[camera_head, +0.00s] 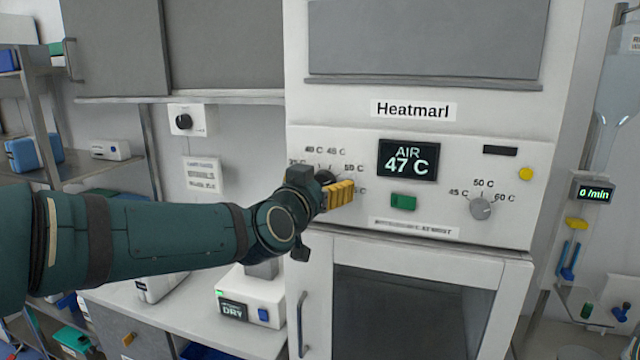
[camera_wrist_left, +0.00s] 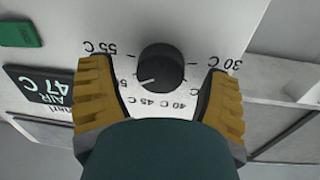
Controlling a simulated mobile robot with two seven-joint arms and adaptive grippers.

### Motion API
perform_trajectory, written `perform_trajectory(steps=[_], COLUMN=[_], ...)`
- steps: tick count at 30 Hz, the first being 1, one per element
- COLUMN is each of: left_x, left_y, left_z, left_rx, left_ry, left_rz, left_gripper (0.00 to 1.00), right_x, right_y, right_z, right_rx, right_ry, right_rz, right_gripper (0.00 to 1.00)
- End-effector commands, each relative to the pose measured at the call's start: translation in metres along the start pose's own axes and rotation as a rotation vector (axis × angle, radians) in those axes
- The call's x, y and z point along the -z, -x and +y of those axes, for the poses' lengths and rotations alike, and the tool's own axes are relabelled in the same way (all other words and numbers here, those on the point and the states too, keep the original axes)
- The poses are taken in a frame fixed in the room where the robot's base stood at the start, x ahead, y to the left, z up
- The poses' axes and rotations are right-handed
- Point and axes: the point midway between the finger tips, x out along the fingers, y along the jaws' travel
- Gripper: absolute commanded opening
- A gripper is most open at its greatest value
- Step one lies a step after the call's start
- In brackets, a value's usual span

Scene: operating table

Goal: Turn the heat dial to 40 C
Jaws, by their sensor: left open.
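The black dial (camera_wrist_left: 161,70) sits on the white panel of the warming cabinet (camera_head: 465,160), inside a printed scale from 30 C to 55 C. Its white pointer line points towards the partly hidden label between 45 C and 55 C, which seems to be 50 C. My left gripper (camera_head: 336,192) is open at the panel, with one yellow finger on each side of the dial and a gap to it in the left wrist view. In the head view the gripper hides most of the dial. The display (camera_head: 408,160) reads AIR 47 C. My right gripper is not in view.
A grey dial (camera_head: 481,208) with its own 45 to 60 C scale is at the panel's right. A green button (camera_head: 403,202) lies below the display, and a yellow button (camera_head: 526,173) is at the upper right. A device marked DRY (camera_head: 250,300) stands on the counter below my arm.

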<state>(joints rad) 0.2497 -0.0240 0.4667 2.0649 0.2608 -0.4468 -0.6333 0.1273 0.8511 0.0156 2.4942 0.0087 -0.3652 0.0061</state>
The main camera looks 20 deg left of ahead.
Motion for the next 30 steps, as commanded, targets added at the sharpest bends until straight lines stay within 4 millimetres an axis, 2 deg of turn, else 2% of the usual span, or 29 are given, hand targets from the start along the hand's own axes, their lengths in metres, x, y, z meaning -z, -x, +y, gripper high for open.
perform_trajectory(steps=[2,6,8,20,30], left_x=[0.0,0.0,0.0,-0.001,-0.003], left_y=[0.0,0.0,0.0,0.0,0.0], left_z=[0.0,0.0,0.0,-0.001,-0.001], left_rx=[0.0,0.0,0.0,0.002,0.003], left_ry=[0.0,0.0,0.0,0.055,0.297], left_rz=[0.0,0.0,0.0,0.006,0.028], left_gripper=[0.75,0.26,0.09,0.08,0.08], right_x=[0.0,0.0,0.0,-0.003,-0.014], right_y=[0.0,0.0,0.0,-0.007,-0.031], right_z=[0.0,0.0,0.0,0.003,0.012], right_rx=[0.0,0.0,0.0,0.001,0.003], right_ry=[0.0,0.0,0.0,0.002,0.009], right_rz=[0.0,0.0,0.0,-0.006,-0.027], right_gripper=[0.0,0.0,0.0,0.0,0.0])
